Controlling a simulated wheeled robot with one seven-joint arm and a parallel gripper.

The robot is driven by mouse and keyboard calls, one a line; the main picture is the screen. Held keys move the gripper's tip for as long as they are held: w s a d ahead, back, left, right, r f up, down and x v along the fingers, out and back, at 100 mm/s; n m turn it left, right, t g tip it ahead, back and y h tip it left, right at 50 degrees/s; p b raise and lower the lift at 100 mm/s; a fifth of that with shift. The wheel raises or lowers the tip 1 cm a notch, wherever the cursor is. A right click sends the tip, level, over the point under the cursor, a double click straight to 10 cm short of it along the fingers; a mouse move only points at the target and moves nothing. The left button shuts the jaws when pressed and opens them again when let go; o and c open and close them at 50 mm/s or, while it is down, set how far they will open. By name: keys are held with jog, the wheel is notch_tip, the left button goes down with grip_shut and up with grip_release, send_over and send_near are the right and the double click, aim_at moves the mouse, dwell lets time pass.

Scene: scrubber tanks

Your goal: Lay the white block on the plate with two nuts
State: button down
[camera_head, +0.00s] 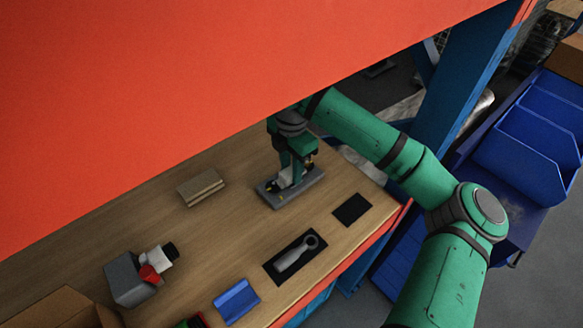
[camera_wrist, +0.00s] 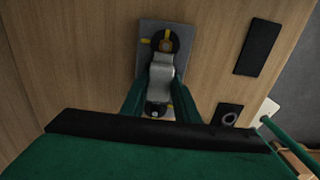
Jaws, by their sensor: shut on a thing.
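The grey plate (camera_head: 298,193) lies flat on the wooden bench, and it fills the upper middle of the wrist view (camera_wrist: 148,32). It has yellow marks and a dark round piece near each end; the upper one has a brownish centre. The white block (camera_wrist: 161,78) lies lengthwise between these dark pieces, over the plate; it also shows in the head view (camera_head: 286,179). My gripper (camera_wrist: 160,98) is shut on the white block, one green finger on each side. In the head view my gripper (camera_head: 293,168) points down at the plate. Whether the block touches the plate is unclear.
A wrench (camera_head: 296,254) lies on a black mat, with a bare black mat (camera_head: 352,209) beside it. A wooden block (camera_head: 200,186), a grey-and-red device (camera_head: 130,280) and a blue tray (camera_head: 236,301) stand left. An orange panel (camera_head: 180,80) overhangs the bench.

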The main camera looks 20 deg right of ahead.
jog(key=shift+f, duration=0.25)
jog(key=c, duration=1.3)
grip_release()
jog(key=shift+s, duration=0.15)
jog(key=c, duration=0.3)
jog(key=shift+o, duration=0.7)
jog(key=shift+r, duration=0.25)
jog(key=o, duration=0.6)
jog(key=shift+r, duration=3.4)
